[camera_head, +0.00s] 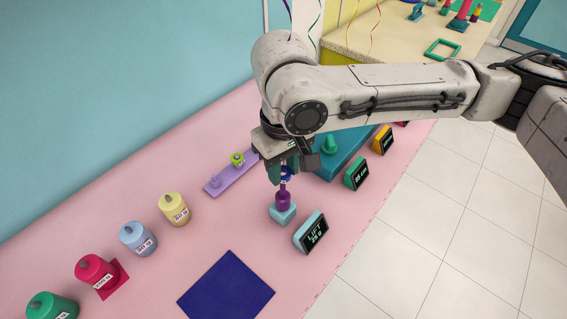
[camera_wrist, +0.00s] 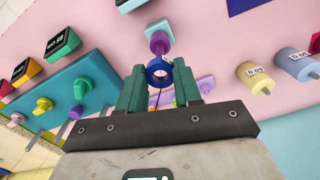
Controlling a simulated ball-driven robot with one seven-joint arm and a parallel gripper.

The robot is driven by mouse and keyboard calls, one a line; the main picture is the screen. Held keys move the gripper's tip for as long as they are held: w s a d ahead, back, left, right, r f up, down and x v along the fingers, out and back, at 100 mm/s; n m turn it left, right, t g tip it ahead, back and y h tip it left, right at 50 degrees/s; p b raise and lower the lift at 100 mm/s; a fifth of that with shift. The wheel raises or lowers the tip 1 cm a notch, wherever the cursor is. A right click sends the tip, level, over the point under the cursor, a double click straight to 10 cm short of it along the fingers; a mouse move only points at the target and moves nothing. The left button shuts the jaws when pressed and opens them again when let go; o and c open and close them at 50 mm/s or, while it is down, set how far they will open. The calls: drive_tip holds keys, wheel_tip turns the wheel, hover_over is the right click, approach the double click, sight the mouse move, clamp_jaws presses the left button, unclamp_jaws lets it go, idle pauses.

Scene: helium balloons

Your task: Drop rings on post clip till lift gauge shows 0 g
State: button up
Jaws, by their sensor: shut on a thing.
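My gripper (camera_head: 281,172) points down just above the purple post clip (camera_head: 283,198), which stands on a pale teal block (camera_head: 282,214). The teal fingers are shut on a blue ring (camera_wrist: 159,72), which also shows as a small blue piece in the head view (camera_head: 287,175). In the wrist view the ring is between the fingertips, close to the purple post (camera_wrist: 158,43); I cannot tell whether they touch. The lift gauge (camera_head: 311,233) beside the post reads LIFT and what looks like 25 g.
A lilac strip (camera_head: 220,182) with a green ring (camera_head: 238,159) lies behind left. Several labelled canisters, including a yellow one (camera_head: 174,208), stand at left. A dark blue square (camera_head: 226,290) lies in front. A teal rack (camera_head: 345,150) and more displays (camera_head: 356,174) stand at right.

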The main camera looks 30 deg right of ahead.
sight(283, 196)
drive_tip(key=shift+f+b, duration=1.9)
drive_tip(key=shift+f, duration=1.45)
drive_tip(key=o, duration=1.1)
drive_tip(key=shift+o, duration=0.2)
drive_tip(key=shift+r, duration=0.1)
wheel_tip(283, 196, up, 11)
drive_tip(key=shift+f, duration=0.2)
